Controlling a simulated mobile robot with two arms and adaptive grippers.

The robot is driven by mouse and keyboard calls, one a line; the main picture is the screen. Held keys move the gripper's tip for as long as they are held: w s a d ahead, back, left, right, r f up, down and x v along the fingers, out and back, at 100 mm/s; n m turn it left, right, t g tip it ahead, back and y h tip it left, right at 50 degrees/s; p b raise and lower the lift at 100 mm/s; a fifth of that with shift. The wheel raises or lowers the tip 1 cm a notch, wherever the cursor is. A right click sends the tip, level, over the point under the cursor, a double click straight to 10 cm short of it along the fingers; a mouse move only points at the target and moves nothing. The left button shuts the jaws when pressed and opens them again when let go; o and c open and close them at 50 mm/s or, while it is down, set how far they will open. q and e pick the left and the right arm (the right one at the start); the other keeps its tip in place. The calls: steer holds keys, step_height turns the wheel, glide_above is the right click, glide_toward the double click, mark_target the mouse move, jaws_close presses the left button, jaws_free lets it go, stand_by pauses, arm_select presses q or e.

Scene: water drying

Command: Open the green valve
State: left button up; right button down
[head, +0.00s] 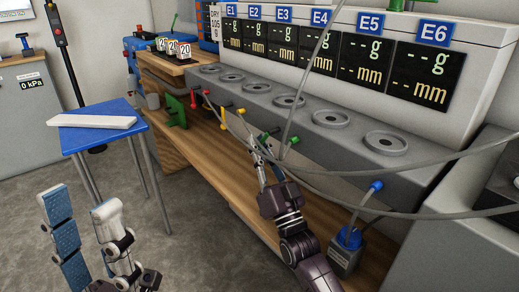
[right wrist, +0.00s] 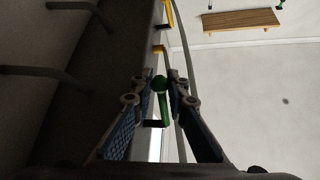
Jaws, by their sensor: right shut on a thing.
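The green valve (head: 268,134) is a small green handle on the front of the long grey bench unit, in the middle of the head view. My right gripper (head: 262,152) reaches up to it from below and is shut on it.
Grey hoses (head: 350,197) cross in front of the bench. A blue-capped box (head: 347,248) stands at the right. A blue table (head: 98,137) with a white bar stands at the left.

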stand_by(0.4)
steer(key=c, duration=1.9)
jaws_free()
